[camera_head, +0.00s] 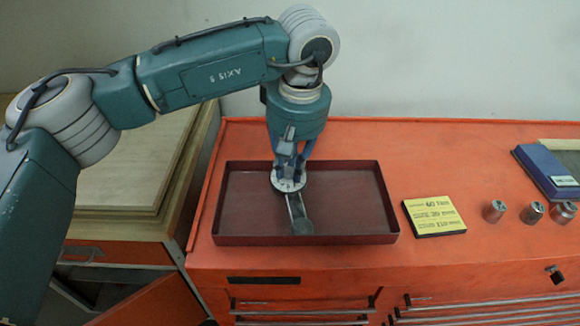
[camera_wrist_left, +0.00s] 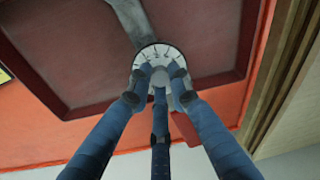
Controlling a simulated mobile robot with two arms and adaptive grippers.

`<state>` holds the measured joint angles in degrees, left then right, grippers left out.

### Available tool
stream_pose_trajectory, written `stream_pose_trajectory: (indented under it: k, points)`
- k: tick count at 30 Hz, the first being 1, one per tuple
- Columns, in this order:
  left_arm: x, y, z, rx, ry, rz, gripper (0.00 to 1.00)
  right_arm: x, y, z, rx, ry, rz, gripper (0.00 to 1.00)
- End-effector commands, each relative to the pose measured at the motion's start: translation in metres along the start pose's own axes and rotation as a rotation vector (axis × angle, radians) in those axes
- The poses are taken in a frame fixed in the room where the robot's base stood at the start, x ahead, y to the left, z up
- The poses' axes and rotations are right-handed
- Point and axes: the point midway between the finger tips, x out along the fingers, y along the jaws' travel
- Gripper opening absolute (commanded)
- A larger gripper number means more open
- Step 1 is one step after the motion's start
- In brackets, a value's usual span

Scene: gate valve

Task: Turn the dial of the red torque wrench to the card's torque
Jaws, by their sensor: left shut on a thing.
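The torque wrench (camera_head: 299,215) lies in a shallow dark red tray (camera_head: 229,239) on the orange cabinet top. Its grey shaft points toward the front, and it also shows in the left wrist view (camera_wrist_left: 127,18). Its round white dial (camera_head: 279,185) has dark marks around the rim, too small to read. My left gripper (camera_head: 288,174) points down from above with its fingers shut on the dial (camera_wrist_left: 149,52). A red piece (camera_wrist_left: 184,128) shows beyond the dial, partly behind the fingers. A yellow card (camera_head: 434,216) lies right of the tray, with several lines; the top one seems to read 60 Nm.
Several metal sockets (camera_head: 533,212) stand right of the card. A blue case (camera_head: 547,171) lies at the far right. Wooden boards (camera_head: 120,160) are stacked left of the cabinet. The cabinet top (camera_head: 430,150) behind the card is clear.

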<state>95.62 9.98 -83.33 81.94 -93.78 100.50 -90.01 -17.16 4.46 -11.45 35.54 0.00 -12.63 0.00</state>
Motion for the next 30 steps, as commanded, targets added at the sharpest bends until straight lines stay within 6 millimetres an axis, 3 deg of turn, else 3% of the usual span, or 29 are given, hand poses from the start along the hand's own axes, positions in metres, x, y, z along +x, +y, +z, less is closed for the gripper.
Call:
stream_pose_trajectory:
  k: [12, 13, 15, 25, 30]
  points:
    - [-0.002, 0.001, -0.001, 0.005, 0.004, 0.003, 0.00, 0.000, 0.001, 0.000, 0.000, 0.000, 0.001, 0.00]
    - [-0.002, 0.001, -0.001, 0.005, 0.004, 0.003, 0.25, 0.000, 0.001, 0.001, 0.000, 0.000, 0.001, 0.00]
    - [-0.002, 0.001, -0.001, 0.005, 0.003, 0.003, 0.38, 0.000, 0.001, 0.001, -0.001, -0.001, 0.001, 0.00]
    - [-0.003, 0.000, 0.000, 0.005, 0.002, 0.001, 0.38, 0.000, 0.005, 0.002, -0.003, -0.002, 0.006, 0.00]
    - [-0.024, 0.001, -0.001, 0.004, 0.004, 0.002, 0.38, 0.000, 0.003, 0.002, -0.002, -0.002, 0.004, 0.00]
